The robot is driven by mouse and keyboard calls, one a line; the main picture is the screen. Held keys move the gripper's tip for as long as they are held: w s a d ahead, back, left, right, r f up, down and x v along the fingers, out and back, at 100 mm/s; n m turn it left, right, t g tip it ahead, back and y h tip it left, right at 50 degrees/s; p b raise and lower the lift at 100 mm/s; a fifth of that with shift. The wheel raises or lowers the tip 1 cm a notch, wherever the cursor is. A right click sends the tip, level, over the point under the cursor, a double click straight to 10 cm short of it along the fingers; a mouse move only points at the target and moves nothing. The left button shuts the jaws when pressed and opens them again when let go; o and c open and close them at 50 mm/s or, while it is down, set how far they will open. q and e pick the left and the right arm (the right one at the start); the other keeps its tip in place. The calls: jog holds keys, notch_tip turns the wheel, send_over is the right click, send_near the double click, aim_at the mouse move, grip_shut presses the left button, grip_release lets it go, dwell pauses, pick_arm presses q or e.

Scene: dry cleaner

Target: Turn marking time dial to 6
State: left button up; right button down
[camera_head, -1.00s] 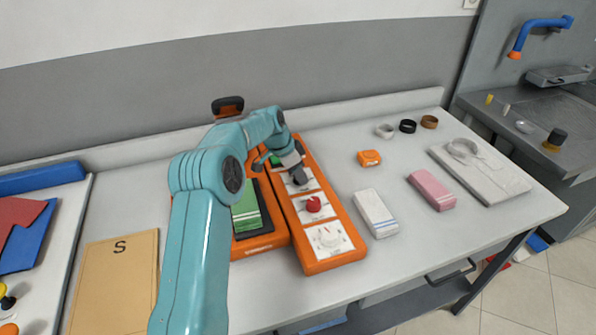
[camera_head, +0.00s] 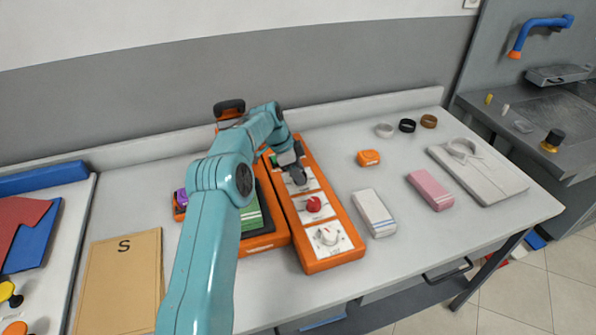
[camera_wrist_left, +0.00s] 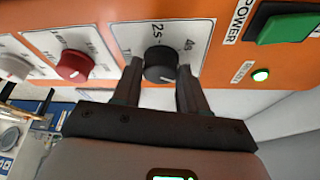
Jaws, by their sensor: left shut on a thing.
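An orange control panel (camera_head: 333,265) stands on the table with three dials in a row. The black dial (camera_wrist_left: 160,63), at the far end, sits on a white plate printed with "2s" and "4s" marks. My left gripper (camera_head: 297,174) is at this dial; in the left wrist view its two fingers (camera_wrist_left: 161,75) stand on either side of the black knob, shut on it. The knob's pointer setting cannot be read. The red dial (camera_head: 313,204) is in the middle and the white dial (camera_head: 327,236) is at the near end. My right gripper is not in view.
A white-and-blue box (camera_head: 374,213), a pink box (camera_head: 431,190) and an orange item (camera_head: 369,157) lie to the right. A brown envelope (camera_head: 118,285) lies left.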

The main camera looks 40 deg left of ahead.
pick_arm(q)
jog(key=shift+d, duration=0.1)
jog(key=o, duration=1)
jog(key=shift+w, duration=0.1)
jog(key=shift+f, duration=0.1)
